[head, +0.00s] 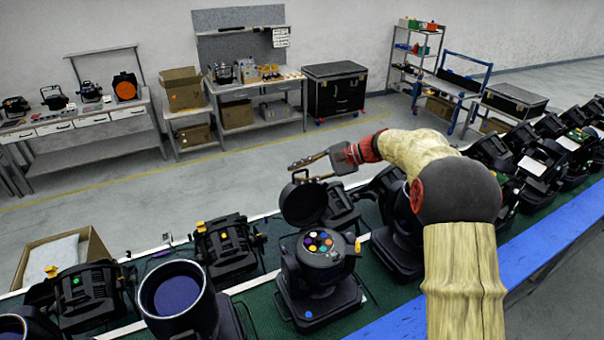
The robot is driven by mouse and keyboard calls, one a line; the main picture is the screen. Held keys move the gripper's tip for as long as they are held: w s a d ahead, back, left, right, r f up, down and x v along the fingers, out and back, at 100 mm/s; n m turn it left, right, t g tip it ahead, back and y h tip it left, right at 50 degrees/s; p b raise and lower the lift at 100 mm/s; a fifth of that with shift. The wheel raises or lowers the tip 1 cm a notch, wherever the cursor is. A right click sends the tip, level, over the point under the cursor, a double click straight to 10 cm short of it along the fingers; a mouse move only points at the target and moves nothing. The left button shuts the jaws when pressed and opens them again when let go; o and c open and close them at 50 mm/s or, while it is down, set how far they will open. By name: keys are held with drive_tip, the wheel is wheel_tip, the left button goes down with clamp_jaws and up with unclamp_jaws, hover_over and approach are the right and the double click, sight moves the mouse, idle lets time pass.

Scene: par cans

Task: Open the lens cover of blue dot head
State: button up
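The blue dot head (320,262) is a black lamp head on a base with a blue dot (308,315), standing on the green belt just left of my arm. Its round face shows several coloured discs and points up. A round black lens cover (302,204) stands raised behind the face, tilted up and away from it. My gripper (294,173) is at the cover's top edge, its two fingers apart. A small tab of the cover shows near the lower finger; whether they touch, I cannot tell.
A wide-mouthed black lamp (178,296) and a lamp with a green dot (82,296) stand to the left. More lamp heads line the belt to the right, partly behind my arm. A blue rail (540,236) edges the belt. The floor behind is clear.

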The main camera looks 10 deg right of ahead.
drive_tip(key=shift+r, duration=0.2)
drive_tip(key=shift+d+r, duration=0.15)
drive_tip(key=shift+d, duration=0.1)
drive_tip(key=v, duration=1.1)
drive_tip(key=shift+s+d, duration=0.1)
drive_tip(key=shift+d, duration=0.1)
